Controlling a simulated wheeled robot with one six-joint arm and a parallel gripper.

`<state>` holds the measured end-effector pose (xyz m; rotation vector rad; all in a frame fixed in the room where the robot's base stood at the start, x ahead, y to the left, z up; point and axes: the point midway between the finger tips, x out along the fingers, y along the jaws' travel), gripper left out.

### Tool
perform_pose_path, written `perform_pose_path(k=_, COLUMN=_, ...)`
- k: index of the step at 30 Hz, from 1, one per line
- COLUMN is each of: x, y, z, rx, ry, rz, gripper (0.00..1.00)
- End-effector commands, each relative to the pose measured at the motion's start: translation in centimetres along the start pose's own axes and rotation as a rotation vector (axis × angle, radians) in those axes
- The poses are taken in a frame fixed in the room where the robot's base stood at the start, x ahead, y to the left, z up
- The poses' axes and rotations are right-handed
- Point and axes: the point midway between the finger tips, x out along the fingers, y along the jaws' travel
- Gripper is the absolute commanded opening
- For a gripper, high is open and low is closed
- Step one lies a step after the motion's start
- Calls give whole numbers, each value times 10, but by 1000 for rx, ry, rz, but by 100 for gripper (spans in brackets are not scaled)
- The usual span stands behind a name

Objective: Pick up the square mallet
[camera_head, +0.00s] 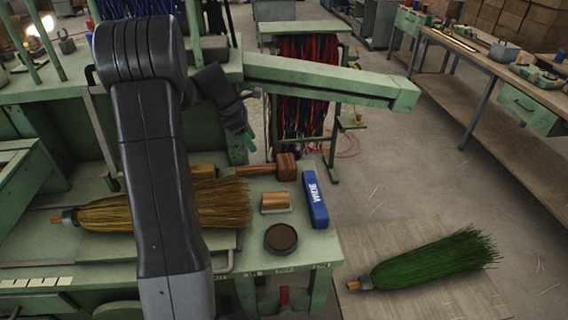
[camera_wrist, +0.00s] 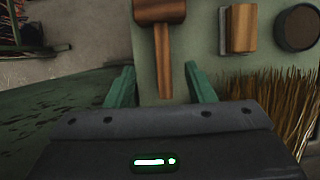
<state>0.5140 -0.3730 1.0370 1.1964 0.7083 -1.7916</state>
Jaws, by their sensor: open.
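The square mallet (camera_head: 286,167) lies on the green bench, its wooden block head to the right and its handle to the left. In the wrist view the mallet (camera_wrist: 162,48) has its head at the top edge, partly cut off, and its handle pointing down toward me. My gripper (camera_head: 243,130) is open and empty, above the bench near the mallet. In the wrist view its green fingers (camera_wrist: 160,72) stand on either side of the handle's end, with gaps on both sides. I cannot tell the exact height between fingers and handle.
Near the mallet are a wooden block (camera_head: 275,202), a round dark tin (camera_head: 281,238) and a blue box (camera_head: 315,198). A straw broom (camera_head: 222,203) lies on the bench behind my arm. A green beam (camera_head: 330,80) juts right above the bench. A green broom (camera_head: 432,262) lies on the floor.

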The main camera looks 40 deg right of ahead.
Motion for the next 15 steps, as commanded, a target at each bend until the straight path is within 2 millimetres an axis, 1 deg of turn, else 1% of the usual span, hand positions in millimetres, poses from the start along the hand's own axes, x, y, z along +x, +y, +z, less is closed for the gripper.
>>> perform_pose_path(k=6, x=42, y=-1, z=1, rx=-1, ry=0, rz=-6, gripper=49)
perform_pose_path(k=9, x=59, y=-2, z=0, rx=0, ry=0, rz=-6, gripper=49)
perform_pose_path(k=12, x=70, y=-1, z=1, rx=0, ry=0, rz=-4, gripper=49)
perform_pose_path(k=15, x=76, y=-1, z=1, rx=0, ry=0, rz=-2, gripper=49)
